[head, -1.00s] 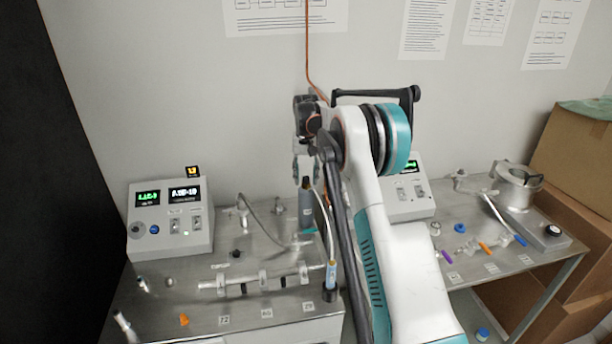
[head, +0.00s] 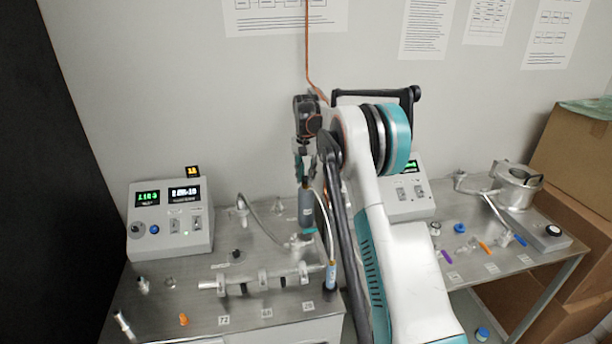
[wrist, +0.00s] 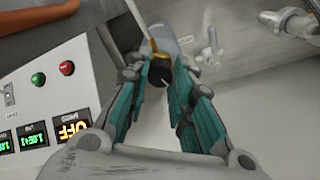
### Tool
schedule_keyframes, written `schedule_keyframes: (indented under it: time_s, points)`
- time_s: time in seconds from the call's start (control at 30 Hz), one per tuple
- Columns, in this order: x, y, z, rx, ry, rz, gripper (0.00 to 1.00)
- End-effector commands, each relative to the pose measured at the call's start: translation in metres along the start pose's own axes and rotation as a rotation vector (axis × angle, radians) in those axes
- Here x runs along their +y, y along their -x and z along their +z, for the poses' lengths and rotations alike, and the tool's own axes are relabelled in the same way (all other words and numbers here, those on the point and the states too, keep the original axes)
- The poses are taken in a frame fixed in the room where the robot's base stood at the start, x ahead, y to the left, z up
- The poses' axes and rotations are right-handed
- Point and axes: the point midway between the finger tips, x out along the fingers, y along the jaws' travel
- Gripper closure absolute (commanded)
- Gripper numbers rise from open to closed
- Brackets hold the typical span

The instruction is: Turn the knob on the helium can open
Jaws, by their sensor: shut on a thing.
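The helium can (head: 307,212) is a grey upright cylinder with a teal band near its foot, standing on the metal bench in the head view. My gripper (head: 305,176) points down onto its top. In the wrist view the can (wrist: 165,40) shows beyond my fingers, with a brass-coloured fitting (wrist: 154,50) beside the black knob (wrist: 160,74). My gripper (wrist: 159,66) has its teal-lined fingers on either side of the knob and is shut on it. The knob is hidden by my fingers in the head view, and its angle is hard to tell.
A control box (head: 170,218) with lit displays stands left on the bench. A metal tube assembly (head: 262,282) lies in front. A pale hose runs from near the can to a small blue-labelled part (head: 331,274). My arm blocks the bench's middle; cardboard boxes (head: 575,150) stand right.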

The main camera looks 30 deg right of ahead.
Motion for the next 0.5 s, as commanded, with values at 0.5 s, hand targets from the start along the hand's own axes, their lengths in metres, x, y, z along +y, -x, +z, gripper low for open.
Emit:
schedule_keyframes:
  time_s: [0.5]
  points:
    - [-0.0003, 0.0004, 0.0000, 0.000, -0.491, -0.001, 1.00]
